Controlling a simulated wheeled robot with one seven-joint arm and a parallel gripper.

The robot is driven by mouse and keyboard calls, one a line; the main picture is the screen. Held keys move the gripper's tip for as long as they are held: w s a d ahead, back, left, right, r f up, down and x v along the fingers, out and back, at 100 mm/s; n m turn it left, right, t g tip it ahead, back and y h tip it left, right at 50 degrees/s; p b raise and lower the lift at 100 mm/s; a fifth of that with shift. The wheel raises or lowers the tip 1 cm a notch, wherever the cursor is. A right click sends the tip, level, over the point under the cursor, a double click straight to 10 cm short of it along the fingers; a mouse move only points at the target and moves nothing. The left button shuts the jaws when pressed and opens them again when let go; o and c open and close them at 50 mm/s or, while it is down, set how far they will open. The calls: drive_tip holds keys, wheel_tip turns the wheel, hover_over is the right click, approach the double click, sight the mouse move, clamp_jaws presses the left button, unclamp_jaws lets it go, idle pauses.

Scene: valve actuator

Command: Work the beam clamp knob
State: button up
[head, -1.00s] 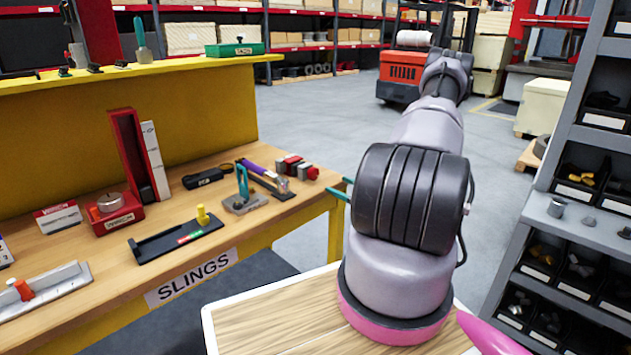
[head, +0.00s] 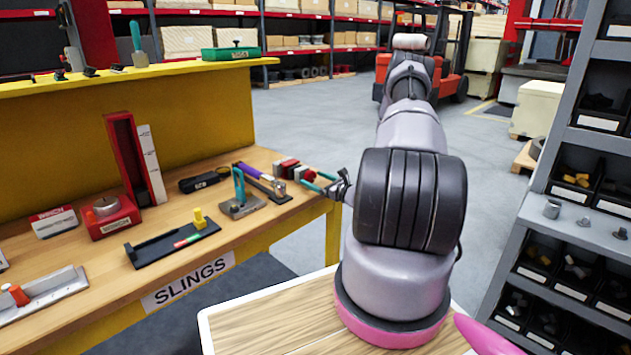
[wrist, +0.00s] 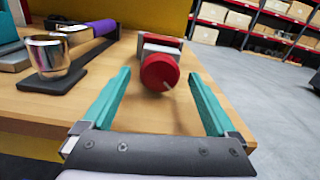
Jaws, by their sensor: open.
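The beam clamp (head: 287,167) lies at the right end of the wooden bench, with red and grey blocks. Its round red knob (wrist: 160,72) faces me in the wrist view, with a pale mark on its face. The knob also shows small in the head view (head: 309,174). My gripper (wrist: 158,78) has two teal fingers spread apart, one on each side of the knob in the picture. It is open and empty. I cannot tell how far the fingertips are from the knob in depth. In the head view my gripper (head: 314,180) is at the bench's right end.
A purple-handled tool (wrist: 92,32) and a silver cup-shaped part (wrist: 47,55) are left of my gripper. A teal-levered device (head: 240,200) stands nearby on the bench. The bench's right edge (head: 315,196) is close; open floor lies beyond it.

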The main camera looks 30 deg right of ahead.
drive_tip(key=c, duration=1.4)
drive_tip(key=shift+o, duration=0.2)
drive_tip(key=m, duration=0.4)
drive_tip(key=shift+m, duration=0.3)
drive_tip(key=o, duration=1.4)
drive_tip(key=shift+c, duration=0.2)
drive_tip(key=v, duration=1)
drive_tip(key=shift+s, duration=0.4)
drive_tip(key=shift+d, duration=0.1)
